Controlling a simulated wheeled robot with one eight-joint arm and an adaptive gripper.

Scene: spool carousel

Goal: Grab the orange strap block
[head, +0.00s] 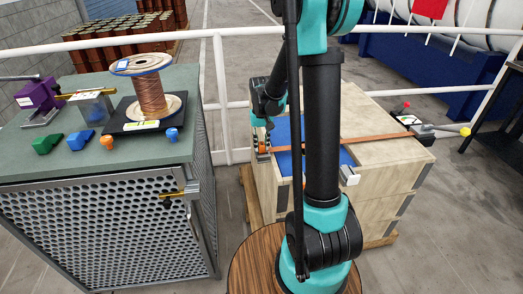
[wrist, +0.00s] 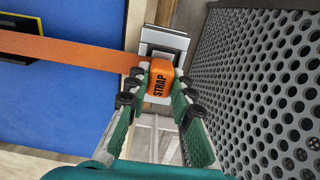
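The orange strap block (wrist: 160,78), lettered STRAP, is between the two fingers of my gripper (wrist: 161,88) in the wrist view. The fingers flank it closely on both sides; I cannot tell whether both press on it. The block is at the end of an orange strap (wrist: 75,53) and in front of a grey metal fitting (wrist: 164,44). In the head view my gripper (head: 261,138) points down at the left edge of the wooden crate (head: 385,165). The strap (head: 375,138) runs across the crate top. The block is small and partly hidden there.
A perforated metal cabinet (head: 110,225) stands close left of the crate, and its mesh wall is close beside my gripper. On it are a copper wire spool (head: 151,95), a purple clamp (head: 38,95) and several small coloured blocks. A white railing (head: 222,85) runs behind.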

